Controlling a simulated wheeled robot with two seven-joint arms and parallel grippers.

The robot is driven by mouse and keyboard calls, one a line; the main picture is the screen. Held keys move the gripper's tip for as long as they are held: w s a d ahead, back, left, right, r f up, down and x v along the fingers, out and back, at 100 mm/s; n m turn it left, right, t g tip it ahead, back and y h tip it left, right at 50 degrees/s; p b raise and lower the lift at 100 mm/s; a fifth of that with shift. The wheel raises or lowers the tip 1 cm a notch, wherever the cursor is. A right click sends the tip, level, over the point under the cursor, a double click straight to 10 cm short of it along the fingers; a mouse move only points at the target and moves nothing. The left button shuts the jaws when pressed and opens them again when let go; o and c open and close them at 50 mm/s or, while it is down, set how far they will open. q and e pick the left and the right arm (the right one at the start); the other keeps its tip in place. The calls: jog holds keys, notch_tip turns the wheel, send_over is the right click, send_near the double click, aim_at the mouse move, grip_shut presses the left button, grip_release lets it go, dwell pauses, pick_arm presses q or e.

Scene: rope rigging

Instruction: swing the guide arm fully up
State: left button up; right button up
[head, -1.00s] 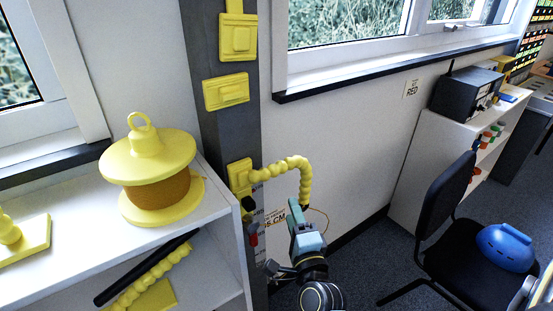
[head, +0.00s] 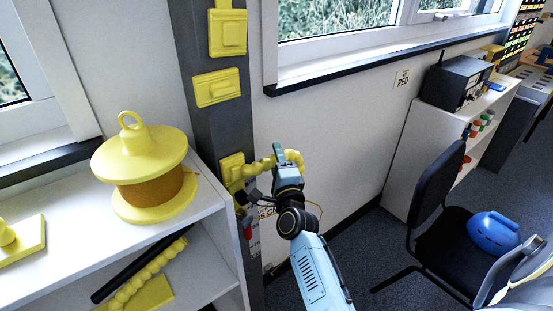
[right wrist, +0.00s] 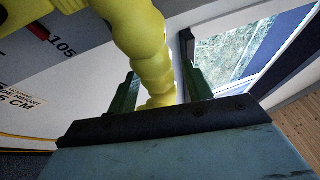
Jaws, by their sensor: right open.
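The guide arm (head: 262,166) is a knobbly yellow arm. It runs right from a yellow bracket (head: 232,168) on the dark post and bends near its far end, which is partly hidden by my gripper. My right gripper (head: 289,157) is at the arm's outer part. In the right wrist view the yellow arm (right wrist: 143,42) passes between the two green fingers of the right gripper (right wrist: 160,62), which are apart on either side of it. The gripper is open and not closed on the arm.
A white shelf (head: 216,203) with a yellow-capped spool (head: 143,165) stands left of the post (head: 202,120). More yellow fittings (head: 217,88) sit higher on the post. A window sill (head: 380,62) juts out above right. A black chair (head: 437,197) stands at the right.

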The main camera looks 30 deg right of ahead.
jog(key=shift+w+d, duration=0.1)
jog(key=shift+w, duration=0.05)
grip_shut()
dwell(0.4)
